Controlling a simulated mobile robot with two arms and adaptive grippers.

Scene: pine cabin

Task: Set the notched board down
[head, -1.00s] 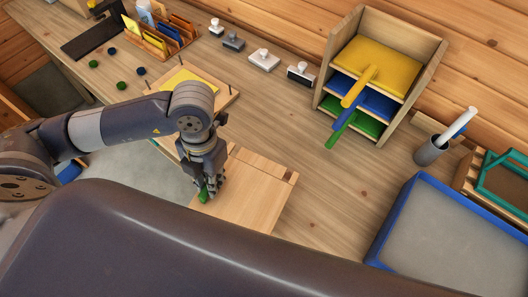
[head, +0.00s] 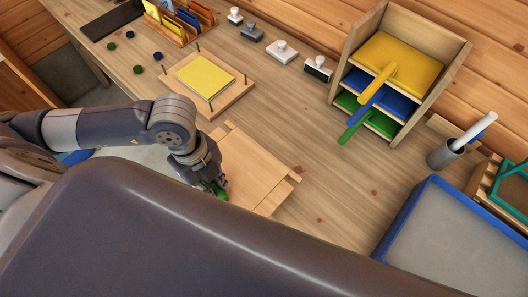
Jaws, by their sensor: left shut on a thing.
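The notched board (head: 251,171) is a flat pale wooden piece over the bench, with step-like ends along its upper right side. My left gripper (head: 218,190) is at its lower left edge, shut on it. A small green piece (head: 221,193) shows at the fingertips; I cannot tell what it belongs to. The board's lower part is hidden behind my own dark body. I cannot tell whether the board rests fully on the bench or is slightly raised. My right gripper is not in view.
A wooden base with a yellow pad (head: 205,75) lies just above the board. A shelf with yellow, blue and green trays (head: 395,65) stands at the back right. A blue-rimmed tray (head: 440,235) is at the right. Bench between board and shelf is clear.

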